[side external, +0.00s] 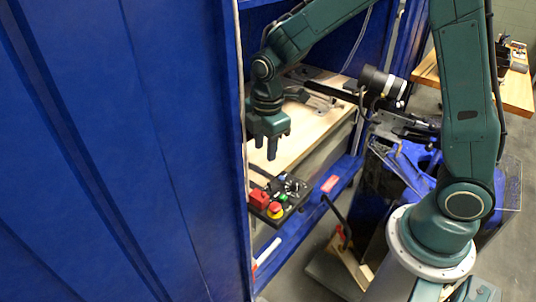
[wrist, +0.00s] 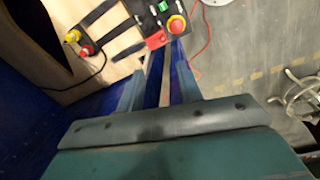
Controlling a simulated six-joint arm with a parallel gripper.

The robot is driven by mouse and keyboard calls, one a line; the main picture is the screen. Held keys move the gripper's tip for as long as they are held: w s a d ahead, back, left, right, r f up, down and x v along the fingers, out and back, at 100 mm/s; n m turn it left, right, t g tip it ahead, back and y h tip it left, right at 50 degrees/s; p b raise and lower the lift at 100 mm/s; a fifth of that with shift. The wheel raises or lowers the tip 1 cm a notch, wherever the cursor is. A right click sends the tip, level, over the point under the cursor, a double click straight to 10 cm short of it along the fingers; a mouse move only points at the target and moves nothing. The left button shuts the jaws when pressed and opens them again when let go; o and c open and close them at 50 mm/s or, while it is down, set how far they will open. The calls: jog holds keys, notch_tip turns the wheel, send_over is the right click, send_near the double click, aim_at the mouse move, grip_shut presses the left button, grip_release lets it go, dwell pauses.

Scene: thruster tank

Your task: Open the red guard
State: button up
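The red guard (side external: 259,198) sits on a black control box (side external: 290,187) at the front edge of the wooden bench. In the wrist view the red guard (wrist: 157,40) lies just beyond my fingertips, beside a red emergency button on a yellow base (wrist: 176,25). I cannot tell how far the guard is lifted. My gripper (side external: 265,153) hangs fingers down above and behind the box in the side view, apart from it. In the wrist view my gripper (wrist: 160,72) has its two fingers spread, with nothing between them.
A green button (wrist: 162,6) is on the same box. Yellow and red plugs (wrist: 80,42) with a black cable lie to the left in the wrist view. A blue cabinet wall (side external: 120,150) stands close left of my gripper. The wooden bench top (side external: 310,135) behind is partly clear.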

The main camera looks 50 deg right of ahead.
jog(key=s+d+r+m+t, duration=0.2)
jog(key=s+d+r+m, duration=0.1)
jog(key=s+r+m, duration=0.55)
jog(key=s+r+m+t, duration=0.1)
jog(key=s+r+m, duration=0.2)
jog(key=s, duration=0.3)
jog(key=s+d+r+m+t, duration=0.1)
jog(key=s+r+m, duration=0.2)
jog(key=s, duration=0.4)
jog(key=shift+d+r+t, duration=0.2)
jog(key=shift+r+t, duration=0.1)
jog(key=shift+r, duration=0.4)
jog(key=shift+m, duration=0.25)
jog(key=shift+c, duration=0.3)
jog(key=w+f+n+g+y, duration=0.1)
jog(key=w+f+n+y, duration=0.2)
jog(key=w+f, duration=1.4)
notch_tip(320, 180, down, 2)
jog(key=n, duration=0.3)
jog(key=shift+a+f+n+g, duration=0.25)
jog(key=shift+a+n+g, duration=0.1)
jog(key=shift+n+g, duration=0.05)
jog(key=shift+w+f, duration=0.1)
jog(key=shift+f, duration=0.05)
